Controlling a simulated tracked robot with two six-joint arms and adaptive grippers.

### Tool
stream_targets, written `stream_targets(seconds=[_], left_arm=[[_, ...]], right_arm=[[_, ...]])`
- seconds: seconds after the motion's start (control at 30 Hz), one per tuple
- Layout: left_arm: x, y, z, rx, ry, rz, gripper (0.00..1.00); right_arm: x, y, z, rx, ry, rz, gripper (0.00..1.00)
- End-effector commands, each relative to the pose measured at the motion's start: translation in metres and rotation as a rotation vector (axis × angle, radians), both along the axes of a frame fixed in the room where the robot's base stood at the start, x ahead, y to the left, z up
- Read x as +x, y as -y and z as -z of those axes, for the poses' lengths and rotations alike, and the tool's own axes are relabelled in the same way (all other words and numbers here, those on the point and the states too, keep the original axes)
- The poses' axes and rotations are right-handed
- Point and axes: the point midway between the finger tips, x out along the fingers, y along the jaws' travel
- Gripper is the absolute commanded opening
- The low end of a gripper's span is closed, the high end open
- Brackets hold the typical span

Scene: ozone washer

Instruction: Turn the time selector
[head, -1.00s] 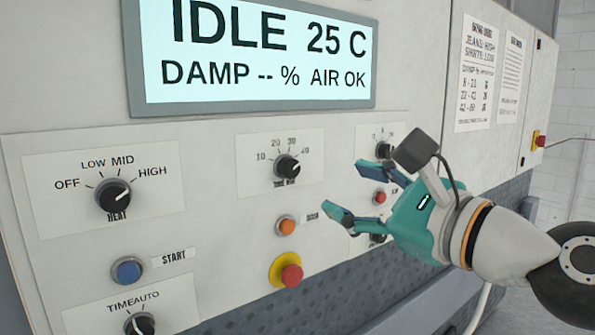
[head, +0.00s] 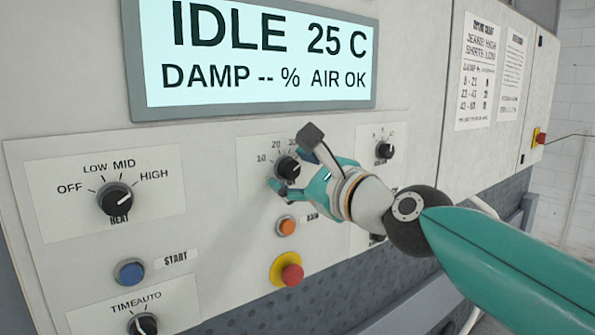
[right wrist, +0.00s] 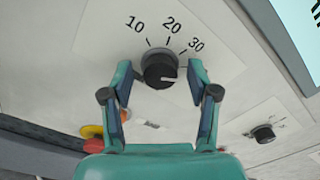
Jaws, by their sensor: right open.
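The time selector (head: 286,166) is a black round knob on a white plate marked 10, 20, 30 and up. Its plate label is covered by my right gripper. In the right wrist view the knob (right wrist: 160,70) sits between the fingertips, its white pointer line facing right, below the 30. My right gripper (head: 290,178) is open, with its teal fingers on either side of the knob; a small gap shows beside them, and contact cannot be told. My left gripper is not in view.
The heat knob (head: 115,199) is at left, with the blue start button (head: 129,272) below. An orange button (head: 287,226) and red emergency stop (head: 291,275) sit just below my right gripper. Another knob (head: 384,150) is to the right. The display (head: 255,55) reads IDLE, 25 C.

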Motion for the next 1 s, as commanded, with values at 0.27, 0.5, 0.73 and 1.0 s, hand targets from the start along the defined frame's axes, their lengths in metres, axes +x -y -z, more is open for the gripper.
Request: stream_targets(seconds=[0.27, 0.5, 0.73, 1.0], left_arm=[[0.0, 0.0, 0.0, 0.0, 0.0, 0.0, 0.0], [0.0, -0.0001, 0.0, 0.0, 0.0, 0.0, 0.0], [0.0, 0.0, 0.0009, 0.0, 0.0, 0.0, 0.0], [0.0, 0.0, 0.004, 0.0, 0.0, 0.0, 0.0]], right_arm=[[-0.0003, 0.0005, 0.0002, 0.0, -0.001, 0.001, 0.3], [-0.0001, 0.0042, 0.0002, -0.001, -0.001, 0.002, 0.0], [-0.0001, 0.0022, 0.0004, -0.02, 0.015, 0.004, 0.0], [-0.0003, 0.0015, 0.0012, -0.12, 0.087, 0.002, 0.0]])
